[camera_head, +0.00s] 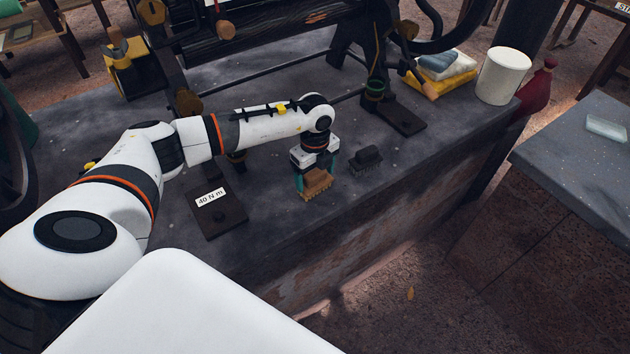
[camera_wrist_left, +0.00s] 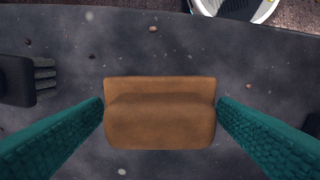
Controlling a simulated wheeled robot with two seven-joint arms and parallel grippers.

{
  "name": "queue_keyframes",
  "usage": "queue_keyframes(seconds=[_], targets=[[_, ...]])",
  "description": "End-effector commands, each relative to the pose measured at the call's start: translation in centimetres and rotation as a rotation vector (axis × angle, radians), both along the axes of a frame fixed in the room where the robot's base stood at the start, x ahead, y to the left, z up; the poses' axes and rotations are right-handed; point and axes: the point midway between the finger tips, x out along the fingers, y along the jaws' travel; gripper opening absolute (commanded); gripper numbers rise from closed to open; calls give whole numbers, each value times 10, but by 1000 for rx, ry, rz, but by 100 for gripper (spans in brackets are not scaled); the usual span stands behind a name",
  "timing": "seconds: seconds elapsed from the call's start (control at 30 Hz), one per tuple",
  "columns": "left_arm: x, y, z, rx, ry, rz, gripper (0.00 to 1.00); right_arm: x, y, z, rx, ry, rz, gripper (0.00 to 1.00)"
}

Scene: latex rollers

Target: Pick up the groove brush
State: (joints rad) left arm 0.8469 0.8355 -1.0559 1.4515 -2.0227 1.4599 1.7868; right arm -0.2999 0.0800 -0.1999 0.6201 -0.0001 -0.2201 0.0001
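A tan brown brush (camera_head: 317,181) with yellowish bristles is at the workbench's front part, between the teal fingers of my left gripper (camera_head: 314,180). In the left wrist view the brown brush (camera_wrist_left: 160,118) fills the space between the fingertips (camera_wrist_left: 160,104). The fingers meet both its ends, with no clear gap. Whether its bristles touch the bench is hard to tell. A dark grey brush (camera_head: 366,160) lies on the bench just right of the gripper, and shows at the left edge of the wrist view (camera_wrist_left: 28,80). My right gripper is out of view.
A dark plate labelled 40 N m (camera_head: 217,210) lies left of the gripper. The black machine frame (camera_head: 270,40) stands behind. A white pot (camera_head: 502,76), folded cloths (camera_head: 443,70) and a red bottle (camera_head: 537,86) are at the bench's right end. The bench's front edge is close.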

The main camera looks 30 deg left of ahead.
Motion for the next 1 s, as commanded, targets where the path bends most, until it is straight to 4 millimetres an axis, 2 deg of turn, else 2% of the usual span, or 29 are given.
queue_keyframes(seconds=[0.03,0.1,0.17,0.33,0.43,0.8,1.0], targets=[[0,0,0,0,0,0,70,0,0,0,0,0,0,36],[0,0,0,0,0,0,58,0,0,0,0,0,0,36],[0,0,1,0,-1,1,53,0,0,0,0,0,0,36],[0,0,2,0,-1,1,53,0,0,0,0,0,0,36],[1,0,9,-1,-5,1,53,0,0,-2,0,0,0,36],[1,1,78,0,-5,1,53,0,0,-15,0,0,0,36],[1,0,98,0,-2,0,53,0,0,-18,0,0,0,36]])
